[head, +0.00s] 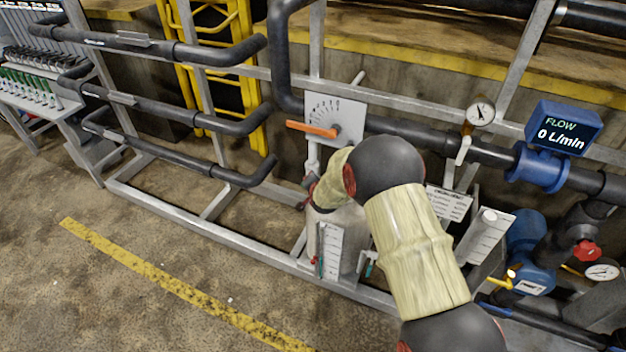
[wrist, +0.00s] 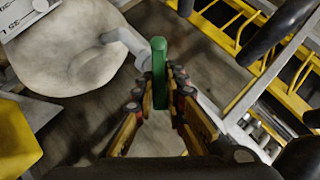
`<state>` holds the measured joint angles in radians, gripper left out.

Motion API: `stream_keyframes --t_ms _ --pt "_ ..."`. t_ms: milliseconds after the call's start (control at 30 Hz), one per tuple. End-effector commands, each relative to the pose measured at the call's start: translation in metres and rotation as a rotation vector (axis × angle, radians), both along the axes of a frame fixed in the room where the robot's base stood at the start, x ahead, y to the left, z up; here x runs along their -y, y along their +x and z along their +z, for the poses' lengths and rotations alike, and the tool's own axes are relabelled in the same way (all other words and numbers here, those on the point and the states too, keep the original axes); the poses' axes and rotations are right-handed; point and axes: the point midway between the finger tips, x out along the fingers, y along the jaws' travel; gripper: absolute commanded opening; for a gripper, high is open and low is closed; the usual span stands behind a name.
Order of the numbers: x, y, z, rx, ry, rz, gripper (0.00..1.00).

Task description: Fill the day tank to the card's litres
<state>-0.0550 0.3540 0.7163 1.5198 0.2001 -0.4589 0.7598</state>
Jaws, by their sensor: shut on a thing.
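My gripper (wrist: 165,86) is shut on a green handle (wrist: 159,60), which stands between its fingers in the wrist view. A bent grey pipe (wrist: 125,42) runs beside the handle, by the pale rounded tank (wrist: 65,55). In the head view the tank (head: 348,228) stands behind my arm, with a white scale plate (head: 331,240) on its front. My arm hides part of the tank and most of the gripper. An orange lever (head: 311,129) points left on a graduated plate (head: 347,112). The blue flow display (head: 563,131) reads 0 L/min. A printed card (head: 449,203) hangs right of my arm; its text is unreadable.
A round gauge (head: 480,112) sits on the dark pipe. A second scale plate (head: 487,236), a red knob (head: 586,251) and a yellow-handled valve (head: 510,277) are at the right. Pipe rails (head: 170,105) fill the left. The floor in front is clear.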

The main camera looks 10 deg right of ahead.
Motion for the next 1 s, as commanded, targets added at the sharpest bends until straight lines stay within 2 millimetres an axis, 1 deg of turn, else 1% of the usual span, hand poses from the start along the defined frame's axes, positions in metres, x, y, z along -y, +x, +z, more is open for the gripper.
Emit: stream_keyframes --t_ms 33,400,433,700,767,1000 --pt "0.0003 -0.0019 -0.0033 -0.007 -0.002 -0.001 0.0" --pt "0.0006 -0.0019 -0.0037 -0.009 -0.004 -0.001 0.0" --pt "0.0006 -0.0019 -0.0038 -0.009 -0.004 -0.001 0.14" --pt "0.0003 -0.0009 -0.002 -0.005 -0.004 -0.001 0.3" --pt "0.0002 -0.0008 -0.0016 -0.005 -0.004 0.0 0.32" --pt "0.0001 -0.0004 -0.0006 -0.003 -0.004 -0.001 0.32"
